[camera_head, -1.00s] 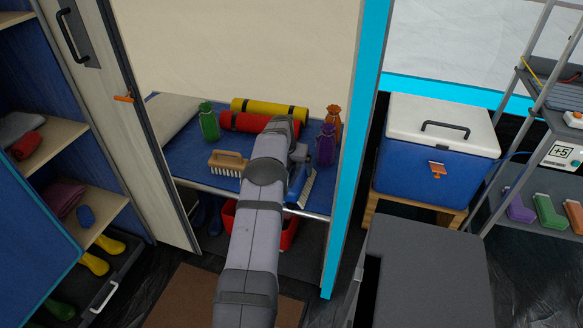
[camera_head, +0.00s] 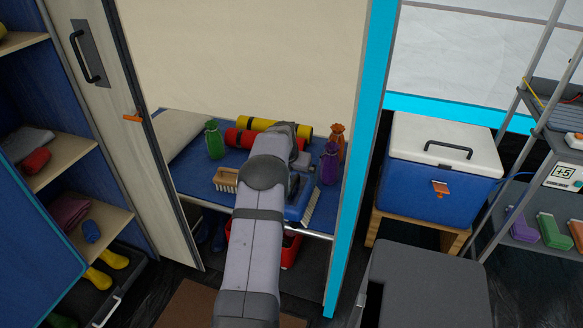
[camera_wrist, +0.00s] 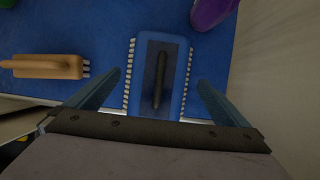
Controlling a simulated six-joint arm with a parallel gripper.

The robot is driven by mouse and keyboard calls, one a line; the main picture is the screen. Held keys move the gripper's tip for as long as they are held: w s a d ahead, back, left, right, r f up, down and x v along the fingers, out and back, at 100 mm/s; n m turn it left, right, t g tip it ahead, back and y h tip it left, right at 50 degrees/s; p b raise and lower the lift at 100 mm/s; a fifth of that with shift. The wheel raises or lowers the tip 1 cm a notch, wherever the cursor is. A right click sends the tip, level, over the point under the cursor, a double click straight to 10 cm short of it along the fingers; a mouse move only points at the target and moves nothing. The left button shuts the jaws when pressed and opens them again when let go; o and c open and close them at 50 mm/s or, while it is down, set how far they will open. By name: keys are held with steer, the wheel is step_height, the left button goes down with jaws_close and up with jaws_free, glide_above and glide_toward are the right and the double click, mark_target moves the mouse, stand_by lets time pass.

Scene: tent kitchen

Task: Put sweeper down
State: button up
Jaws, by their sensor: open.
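The sweeper looks like a blue brush (camera_head: 299,206) with pale bristles along its sides and a dark handle. It lies on the blue cot (camera_head: 190,165), near the front edge. In the wrist view the brush (camera_wrist: 172,112) lies flat between my two fingers, handle facing me. My gripper (camera_wrist: 156,88) is open, with a gap to the brush on each side and nothing held. I cannot tell how high the fingertips are above it. In the head view my arm hides most of the gripper and part of the brush.
A wooden brush (camera_head: 226,179) lies left of the blue brush. A purple bottle (camera_head: 328,165), an orange bottle (camera_head: 337,140) and a green bottle (camera_head: 214,140) stand on the cot. Yellow (camera_head: 262,125) and red rolls lie behind. A cyan-edged post (camera_head: 355,150) rises at right.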

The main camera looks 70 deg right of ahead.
steer(key=shift+p+v, duration=0.4)
steer(key=shift+v, duration=2.4)
steer(key=w+a+r+m+t+y, duration=0.15)
steer(key=w+a+m, duration=0.25)
steer(key=w+a, duration=0.8)
steer(key=w+a+r+m+y, duration=0.1)
steer(key=w+a+r+m, duration=0.15)
steer(key=w+a, duration=1)
steer(key=s+a+m+y, duration=0.1)
steer(key=s+a+m, duration=0.2)
steer(key=a, duration=0.9)
steer(key=s+a+m, duration=0.3)
steer(key=a, duration=1)
steer(key=s+a+f+m+g, duration=0.1)
steer(key=s+a+m, duration=0.4)
steer(key=s+a, duration=0.5)
steer(key=shift+s+a+f+y, duration=0.25)
steer(key=shift+a+f+y, duration=0.2)
steer(key=shift+a+f, duration=0.6)
steer(key=shift+a+r+m+g, duration=0.1)
steer(key=shift+r+m+g, duration=0.05)
steer(key=shift+m+g, duration=0.1)
